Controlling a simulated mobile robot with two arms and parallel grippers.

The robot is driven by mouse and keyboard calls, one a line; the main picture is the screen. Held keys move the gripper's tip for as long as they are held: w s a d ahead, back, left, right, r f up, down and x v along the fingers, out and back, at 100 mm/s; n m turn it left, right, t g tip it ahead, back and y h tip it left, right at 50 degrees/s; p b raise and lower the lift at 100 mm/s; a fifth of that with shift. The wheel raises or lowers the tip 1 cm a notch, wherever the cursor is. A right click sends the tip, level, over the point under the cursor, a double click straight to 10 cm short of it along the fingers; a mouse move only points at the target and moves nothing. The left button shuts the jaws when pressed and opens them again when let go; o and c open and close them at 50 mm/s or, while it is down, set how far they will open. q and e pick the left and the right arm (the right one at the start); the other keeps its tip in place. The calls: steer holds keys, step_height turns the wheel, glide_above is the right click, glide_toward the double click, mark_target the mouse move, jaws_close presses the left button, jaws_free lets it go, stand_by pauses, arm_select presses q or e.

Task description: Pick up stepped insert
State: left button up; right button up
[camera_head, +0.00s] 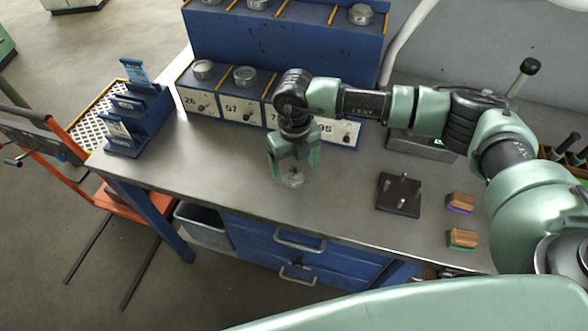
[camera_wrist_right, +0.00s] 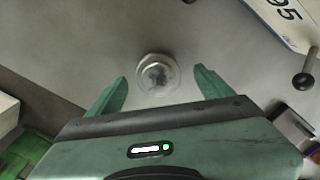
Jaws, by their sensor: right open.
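The stepped insert looks to be the small round metal piece (camera_head: 293,177) standing on the grey workbench (camera_head: 230,165). In the right wrist view the metal piece (camera_wrist_right: 157,74) shows as a shiny ring with a darker centre. My right gripper (camera_head: 294,172) is above the bench at this piece, pointing down. In the right wrist view its two green fingers (camera_wrist_right: 160,88) are spread, with the piece between and slightly beyond the tips. The fingers appear apart from it. My left gripper is not in view.
A blue numbered rack (camera_head: 275,55) with round metal parts stands behind. A blue holder (camera_head: 140,120) is at the left. A dark plate with pegs (camera_head: 399,194) and two wooden-backed blocks (camera_head: 461,202) are to the right. The bench left of the gripper is clear.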

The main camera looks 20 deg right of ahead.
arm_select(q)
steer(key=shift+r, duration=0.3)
arm_select(e)
steer(key=shift+a+f, duration=0.1)
steer(key=shift+f, duration=0.8)
jaws_close()
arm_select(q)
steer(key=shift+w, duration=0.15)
arm_select(e)
steer(key=shift+r, duration=0.1)
steer(key=shift+r, duration=0.15)
